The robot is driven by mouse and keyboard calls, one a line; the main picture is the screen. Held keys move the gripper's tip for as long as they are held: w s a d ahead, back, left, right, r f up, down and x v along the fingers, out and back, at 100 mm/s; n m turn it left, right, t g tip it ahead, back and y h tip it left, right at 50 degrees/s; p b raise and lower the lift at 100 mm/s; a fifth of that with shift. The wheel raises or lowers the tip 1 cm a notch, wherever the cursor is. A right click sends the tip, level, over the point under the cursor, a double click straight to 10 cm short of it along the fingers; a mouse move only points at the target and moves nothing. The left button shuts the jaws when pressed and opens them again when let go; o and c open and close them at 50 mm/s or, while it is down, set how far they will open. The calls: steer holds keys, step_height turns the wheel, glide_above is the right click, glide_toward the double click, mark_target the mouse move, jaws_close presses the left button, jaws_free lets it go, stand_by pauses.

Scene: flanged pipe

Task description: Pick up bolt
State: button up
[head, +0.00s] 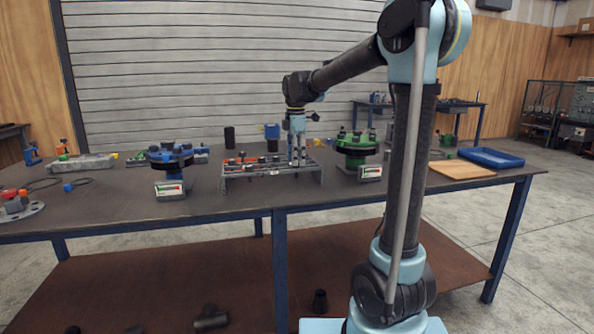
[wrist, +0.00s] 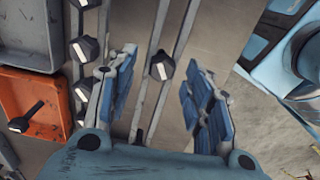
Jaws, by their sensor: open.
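Several dark hex-headed bolts sit along metal rails in the wrist view. One bolt (wrist: 162,66) stands on a rail in the gap between my fingers, a little beyond their tips. Other bolts (wrist: 84,49) line a rail to the left. The frames do not show which bolt is meant. My gripper (wrist: 160,92) is open and empty, with blue pads on both fingers. In the head view my gripper (head: 298,163) points down over the right part of the low metal rack (head: 245,189). The bolts are too small to tell apart there.
A blue flanged fitting (head: 170,160) stands left of the rack and a green one (head: 357,146) right of it. An orange bin (wrist: 35,100) and a grey bin (wrist: 27,35) lie left in the wrist view. A wooden board (head: 461,169) and blue tray (head: 491,157) are at right.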

steer(key=shift+f, duration=0.8)
jaws_close()
step_height(320, 180, up, 10)
